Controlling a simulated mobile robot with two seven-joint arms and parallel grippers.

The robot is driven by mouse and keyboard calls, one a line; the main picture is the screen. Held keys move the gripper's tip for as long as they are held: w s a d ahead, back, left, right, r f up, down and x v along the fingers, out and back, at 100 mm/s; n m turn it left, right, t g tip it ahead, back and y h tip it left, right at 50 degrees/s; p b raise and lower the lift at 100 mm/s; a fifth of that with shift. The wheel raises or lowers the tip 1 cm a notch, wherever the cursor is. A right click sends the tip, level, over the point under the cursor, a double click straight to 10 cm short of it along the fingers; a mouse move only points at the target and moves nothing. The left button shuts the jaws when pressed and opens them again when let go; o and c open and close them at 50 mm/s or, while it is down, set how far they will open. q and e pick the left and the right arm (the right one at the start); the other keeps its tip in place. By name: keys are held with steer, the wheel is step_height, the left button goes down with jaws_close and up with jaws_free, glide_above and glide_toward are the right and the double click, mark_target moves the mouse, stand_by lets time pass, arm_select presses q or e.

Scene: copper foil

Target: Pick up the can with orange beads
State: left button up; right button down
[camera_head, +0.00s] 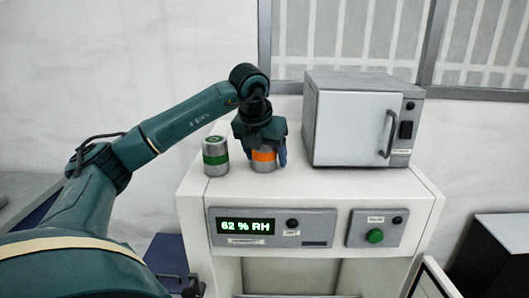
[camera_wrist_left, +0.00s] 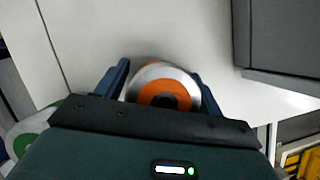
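The can with the orange band (camera_head: 264,156) stands upright on the white cabinet top, between the green-banded can and the oven. My left gripper (camera_head: 265,158) is over it from above, with a blue finger showing at its right side. In the left wrist view the can's round top, silver with an orange ring (camera_wrist_left: 161,88), sits between the two dark blue fingers (camera_wrist_left: 160,80). The fingers are at either side of it; I cannot tell whether they press on it. The green-banded can (camera_head: 215,157) stands just left. My right gripper is in neither view.
A grey box oven (camera_head: 347,128) with a handled door stands close on the right. The cabinet front has a humidity display (camera_head: 244,226) and a green button (camera_head: 375,236). The white top (camera_head: 330,181) is bare in front of the oven.

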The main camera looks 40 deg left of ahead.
arm_select(q)
steer(key=c, duration=1)
steer(key=shift+o, duration=0.2)
steer(key=shift+r, duration=0.1)
